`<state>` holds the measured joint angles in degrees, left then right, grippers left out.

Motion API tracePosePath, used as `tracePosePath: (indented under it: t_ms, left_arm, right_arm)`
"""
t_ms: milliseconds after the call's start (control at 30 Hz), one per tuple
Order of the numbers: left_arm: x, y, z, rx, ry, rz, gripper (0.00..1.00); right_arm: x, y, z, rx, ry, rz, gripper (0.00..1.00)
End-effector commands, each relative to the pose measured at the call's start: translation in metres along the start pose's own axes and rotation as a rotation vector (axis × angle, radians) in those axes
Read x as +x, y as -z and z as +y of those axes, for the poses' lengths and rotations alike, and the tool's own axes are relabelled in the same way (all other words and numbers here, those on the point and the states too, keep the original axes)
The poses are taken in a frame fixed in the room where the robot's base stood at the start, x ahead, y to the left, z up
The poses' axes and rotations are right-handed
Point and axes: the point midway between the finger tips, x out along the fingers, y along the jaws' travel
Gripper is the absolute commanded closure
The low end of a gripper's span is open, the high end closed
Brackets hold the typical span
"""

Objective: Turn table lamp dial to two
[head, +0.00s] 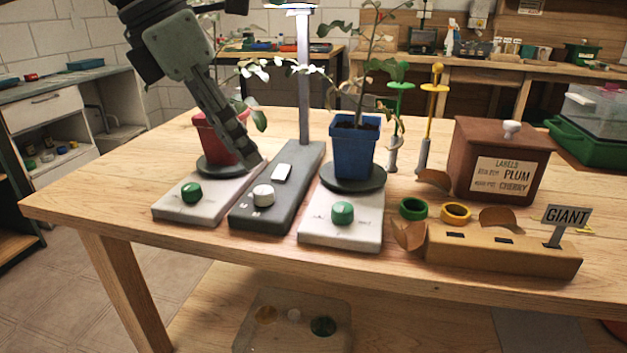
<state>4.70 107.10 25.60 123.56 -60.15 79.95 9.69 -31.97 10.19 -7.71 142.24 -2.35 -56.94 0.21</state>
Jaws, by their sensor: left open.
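The table lamp has a dark grey base (296,180), a grey post (303,85) and a lit head (290,6) cut by the top edge. A white round dial (264,195) sits on the front of the base, with a small white plate (281,172) behind it. The dial's setting is too small to read. My left gripper (252,158) reaches down from the upper left, open and empty. Its tips are above and behind the dial, apart from it, near the base's left edge. It partly hides the red pot (208,139). My right gripper is not in view.
Pale stands with green knobs (191,193) (343,212) flank the lamp; the right one bears a blue pot (352,150) with a tall plant. Further right are a brown label box (478,180), green (413,209) and yellow rings, and a wooden block (490,250). The table's left end is clear.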

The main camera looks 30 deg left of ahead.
Motion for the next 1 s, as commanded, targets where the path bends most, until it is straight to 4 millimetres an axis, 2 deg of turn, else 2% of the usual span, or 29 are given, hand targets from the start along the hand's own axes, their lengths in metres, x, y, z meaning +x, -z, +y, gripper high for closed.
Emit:
tracePosePath:
  t_ms: [167,400,600,933,1000]
  left_arm:
    - [0.011,0.007,0.002,0.016,-0.036,0.035,0.53]
    - [0.050,0.008,0.003,0.013,-0.032,0.033,0.53]
    - [0.071,0.008,0.004,0.013,-0.033,0.030,0.53]
    - [0.075,0.007,0.004,0.013,-0.033,0.027,0.53]
    - [0.075,0.007,0.004,0.013,-0.033,0.027,0.61]
  right_arm:
    - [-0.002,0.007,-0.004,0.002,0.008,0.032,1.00]
    - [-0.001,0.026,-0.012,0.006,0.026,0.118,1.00]
    - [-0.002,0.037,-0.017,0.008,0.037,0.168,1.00]
    - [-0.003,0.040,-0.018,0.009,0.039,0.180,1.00]
    - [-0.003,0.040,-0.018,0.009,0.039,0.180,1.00]
